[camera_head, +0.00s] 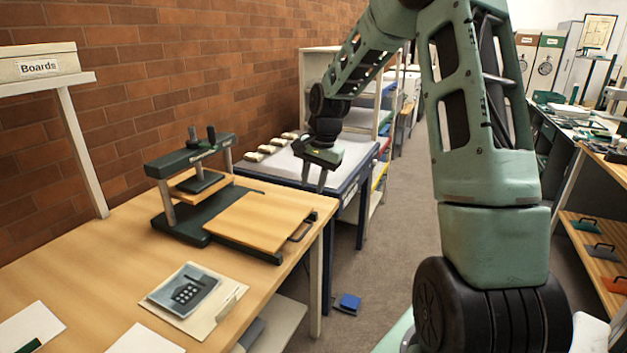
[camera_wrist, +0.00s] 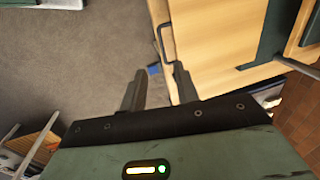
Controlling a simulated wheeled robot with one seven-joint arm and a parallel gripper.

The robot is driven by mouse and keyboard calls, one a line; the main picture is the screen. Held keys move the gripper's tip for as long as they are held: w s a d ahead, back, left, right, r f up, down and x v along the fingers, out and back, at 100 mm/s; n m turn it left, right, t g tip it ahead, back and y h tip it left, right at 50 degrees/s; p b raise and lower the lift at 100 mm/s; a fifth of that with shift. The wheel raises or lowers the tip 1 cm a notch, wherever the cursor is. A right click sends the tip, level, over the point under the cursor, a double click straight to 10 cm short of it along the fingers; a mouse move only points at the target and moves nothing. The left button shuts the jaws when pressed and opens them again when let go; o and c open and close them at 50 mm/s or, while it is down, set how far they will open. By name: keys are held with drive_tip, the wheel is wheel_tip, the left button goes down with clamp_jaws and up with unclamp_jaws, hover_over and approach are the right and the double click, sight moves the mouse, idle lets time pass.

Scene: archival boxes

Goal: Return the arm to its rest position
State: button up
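My gripper (camera_head: 313,176) hangs from my green arm, pointing down beside the near edge of the blue-framed table (camera_head: 352,186). In the wrist view my gripper (camera_wrist: 160,88) shows two dark fingers spread apart with nothing between them. Carpet and the edge of the wooden bench lie beyond the fingers. My arm rises on the right of the head view, bends at the top and reaches down to the left.
A blue object (camera_head: 349,302) lies low near the bench. Carpeted aisle (camera_head: 395,240) is open. Shelves (camera_head: 590,230) stand at right.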

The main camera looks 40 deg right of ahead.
drive_tip(key=shift+r, duration=0.15)
idle(0.4)
drive_tip(key=s+a+r+n, duration=0.1)
drive_tip(key=s+a+n, duration=0.2)
drive_tip(key=a, duration=0.6)
drive_tip(key=s+a+n+g, duration=0.15)
drive_tip(key=a+n, duration=0.25)
drive_tip(key=a, duration=0.4)
drive_tip(key=s+a+r+n, duration=0.1)
drive_tip(key=s+a+n, duration=0.2)
drive_tip(key=a, duration=0.6)
drive_tip(key=s+a+n, duration=0.5)
drive_tip(key=s+n, duration=0.1)
drive_tip(key=s, duration=0.4)
drive_tip(key=s+a+n, duration=0.5)
drive_tip(key=s+a, duration=0.1)
drive_tip(key=s, duration=0.4)
drive_tip(key=shift+s+a+f+n, duration=0.25)
drive_tip(key=shift+f+n, duration=0.15)
